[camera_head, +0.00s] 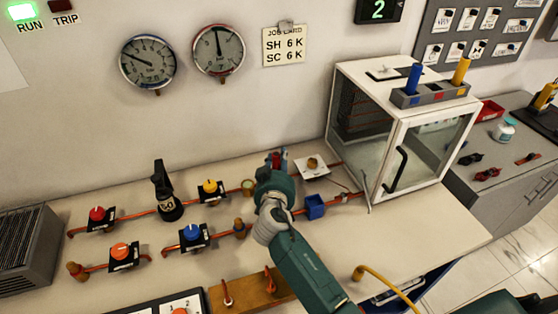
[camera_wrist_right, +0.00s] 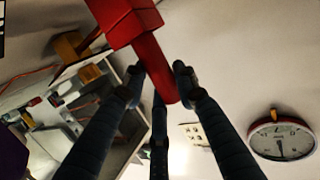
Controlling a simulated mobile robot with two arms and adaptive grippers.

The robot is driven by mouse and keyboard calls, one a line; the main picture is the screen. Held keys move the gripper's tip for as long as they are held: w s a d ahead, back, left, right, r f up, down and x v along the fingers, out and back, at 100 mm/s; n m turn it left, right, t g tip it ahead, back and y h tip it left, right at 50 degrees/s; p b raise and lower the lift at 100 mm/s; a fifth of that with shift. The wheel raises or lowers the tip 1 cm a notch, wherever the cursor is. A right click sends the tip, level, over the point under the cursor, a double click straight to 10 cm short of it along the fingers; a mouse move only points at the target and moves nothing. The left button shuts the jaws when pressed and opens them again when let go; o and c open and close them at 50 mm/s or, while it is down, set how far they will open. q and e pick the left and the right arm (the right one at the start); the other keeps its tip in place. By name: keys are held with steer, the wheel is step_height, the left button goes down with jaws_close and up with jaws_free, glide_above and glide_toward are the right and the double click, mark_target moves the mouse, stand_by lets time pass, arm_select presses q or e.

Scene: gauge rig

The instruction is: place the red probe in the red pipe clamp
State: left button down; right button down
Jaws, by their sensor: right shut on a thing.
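My right gripper (camera_head: 276,166) is over the table among the pipes and is shut on the red probe (camera_head: 276,158). Most of the probe is hidden by the hand in the head view. In the right wrist view the probe (camera_wrist_right: 150,60) shows as a blocky red head with a narrower red shaft. The shaft runs down between the dark fingers of the right gripper (camera_wrist_right: 160,85). I cannot pick out the red pipe clamp with certainty; the arm covers part of the pipework. My left gripper is not in view.
Pipes with red (camera_head: 97,213), orange (camera_head: 120,251), blue (camera_head: 192,232) and yellow (camera_head: 210,187) knobs lie left of the hand. A black upright handle (camera_head: 162,180) stands among them. A blue box (camera_head: 314,207) is close on the right. A glass-doored cabinet (camera_head: 350,68) stands behind right.

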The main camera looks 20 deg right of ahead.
steer(key=c, duration=1.7)
jaws_free()
steer(key=shift+f, duration=0.15)
steer(key=shift+c, duration=0.2)
steer(key=o, duration=0.4)
steer(key=shift+w+d, duration=0.15)
steer(key=shift+s+r+p, duration=0.2)
steer(key=shift+r+p, duration=0.05)
steer(key=shift+p, duration=0.05)
steer(key=b+v, duration=0.2)
steer(key=v, duration=0.9)
steer(key=shift+s+r+b, duration=0.1)
steer(key=shift+s+b, duration=0.25)
steer(key=shift+b, duration=0.05)
steer(key=shift+r, duration=0.1)
